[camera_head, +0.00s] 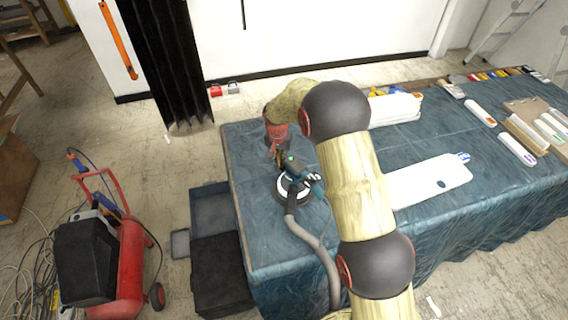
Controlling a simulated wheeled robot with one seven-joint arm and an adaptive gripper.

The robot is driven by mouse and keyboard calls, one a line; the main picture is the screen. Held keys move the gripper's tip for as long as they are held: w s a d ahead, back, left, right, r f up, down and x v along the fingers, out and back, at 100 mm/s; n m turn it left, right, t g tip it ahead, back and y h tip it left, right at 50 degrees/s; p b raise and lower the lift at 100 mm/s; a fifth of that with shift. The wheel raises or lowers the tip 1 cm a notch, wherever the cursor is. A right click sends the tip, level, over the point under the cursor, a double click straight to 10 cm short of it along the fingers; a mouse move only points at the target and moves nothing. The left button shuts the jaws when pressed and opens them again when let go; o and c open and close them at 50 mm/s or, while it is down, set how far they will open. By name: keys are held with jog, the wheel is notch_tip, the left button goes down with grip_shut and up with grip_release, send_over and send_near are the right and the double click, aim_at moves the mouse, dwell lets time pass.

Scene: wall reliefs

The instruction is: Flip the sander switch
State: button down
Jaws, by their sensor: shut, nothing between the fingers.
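The sander (293,188) stands on the blue-covered table near its left end. My gripper (276,159) is shut and empty, just above and beside the sander's upper left part. I cannot tell whether the fingertips touch it. The switch itself is too small to make out. My arm crosses the table to the right of the sander.
The table (245,232) holds a white board (440,178) right of my arm and several tubes and tools farther right. A red and black compressor (110,250) stands on the floor at left. Dark boxes (218,265) sit beside the table's left side.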

jog(key=shift+r+p, duration=1.75)
jog(key=shift+r, duration=1.7)
jog(key=s+d+r+n+t+b, duration=0.1)
jog(key=s+d+r, duration=0.3)
jog(key=s+r, duration=0.55)
jog(key=s+d+r+n+t+b, duration=0.1)
jog(key=s+d+r, duration=0.45)
jog(key=r, duration=0.65)
jog(key=s+d+r+n+t+b, duration=0.1)
jog(key=s+d, duration=0.1)
jog(key=s, duration=1.2)
jog(key=s+d+r+b, duration=0.1)
jog(key=s+d, duration=0.2)
jog(key=s, duration=1.1)
jog(key=shift+d+r+n+t+y, duration=0.15)
jog(key=shift+n+t+y, duration=0.15)
jog(key=shift+n+t, duration=0.1)
